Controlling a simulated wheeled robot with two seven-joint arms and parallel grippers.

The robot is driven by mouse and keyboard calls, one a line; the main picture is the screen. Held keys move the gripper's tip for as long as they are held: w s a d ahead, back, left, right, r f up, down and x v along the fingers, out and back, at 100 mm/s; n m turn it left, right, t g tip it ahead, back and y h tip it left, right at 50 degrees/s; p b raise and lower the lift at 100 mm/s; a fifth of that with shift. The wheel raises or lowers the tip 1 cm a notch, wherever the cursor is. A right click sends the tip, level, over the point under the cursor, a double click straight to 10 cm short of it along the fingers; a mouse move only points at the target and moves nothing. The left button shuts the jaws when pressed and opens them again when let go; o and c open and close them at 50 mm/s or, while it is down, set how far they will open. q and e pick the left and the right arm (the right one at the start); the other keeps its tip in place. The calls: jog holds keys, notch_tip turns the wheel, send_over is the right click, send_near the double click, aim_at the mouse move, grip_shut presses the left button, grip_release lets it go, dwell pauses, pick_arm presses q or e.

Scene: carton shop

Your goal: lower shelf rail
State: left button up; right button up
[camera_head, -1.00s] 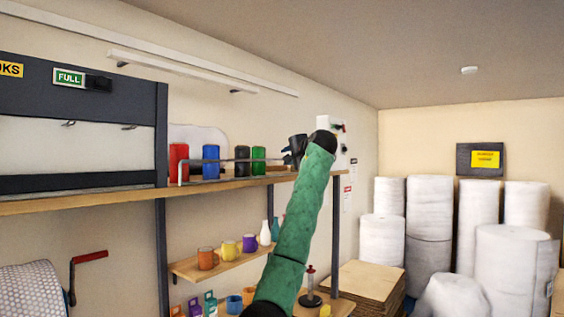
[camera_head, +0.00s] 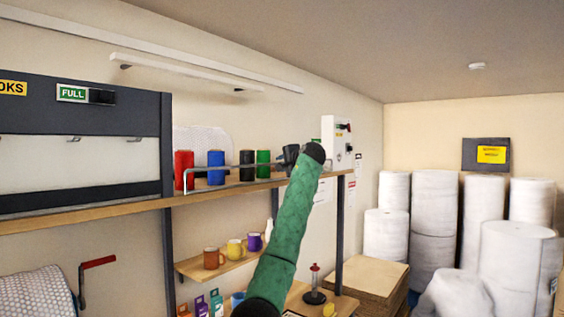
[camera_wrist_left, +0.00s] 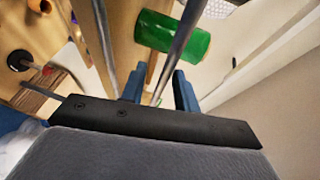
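The shelf rail (camera_head: 225,167) is a thin grey metal bar along the front of the upper wooden shelf (camera_head: 100,208), with a bent left end. Red (camera_head: 184,167), blue (camera_head: 216,165), black (camera_head: 246,163) and green (camera_head: 263,161) cylinders stand behind it. My left gripper (camera_head: 288,157), on the green-sleeved arm, is at the rail's right end. In the left wrist view the blue fingertips of my left gripper (camera_wrist_left: 160,88) are apart, with the rail (camera_wrist_left: 183,40) running between them. Contact is unclear. The green cylinder (camera_wrist_left: 172,35) lies just beyond. My right gripper is out of view.
A lower shelf (camera_head: 222,264) holds mugs. A dark upright post (camera_head: 339,235) supports the upper shelf's right side. Stacked cardboard (camera_head: 368,275) and white rolls (camera_head: 433,215) stand at the right. A crank roll (camera_head: 38,290) is at lower left.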

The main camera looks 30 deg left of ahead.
pick_arm(q)
grip_shut()
